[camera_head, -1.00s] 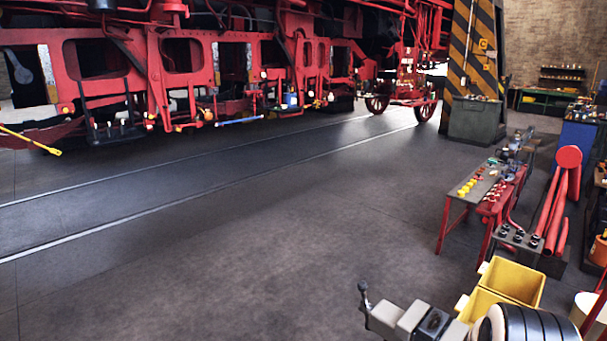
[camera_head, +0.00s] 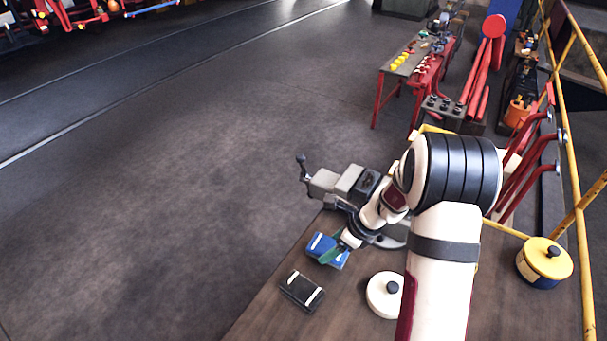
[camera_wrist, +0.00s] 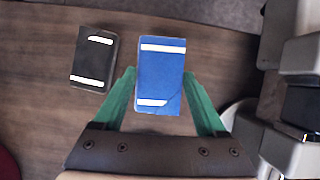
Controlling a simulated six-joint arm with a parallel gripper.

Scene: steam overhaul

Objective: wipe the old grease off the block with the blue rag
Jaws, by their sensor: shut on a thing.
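The blue rag (camera_head: 322,247) is a flat blue pad with two white stripes. In the wrist view the blue rag (camera_wrist: 161,75) lies between the green fingers of my gripper (camera_wrist: 160,92). In the head view my gripper (camera_head: 338,248) is shut on it over the near end of the wooden bench; whether the rag touches the bench is unclear. A similar black pad (camera_head: 302,290) with white stripes lies beside it, at left in the wrist view (camera_wrist: 93,60). I cannot make out a greasy block for certain.
A grey vise (camera_head: 345,185) stands at the bench's far end, right in the wrist view (camera_wrist: 300,50). A white lidded pot (camera_head: 378,300) and a yellow one (camera_head: 545,268) stand to the right. A yellow railing (camera_head: 574,150) runs along the right.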

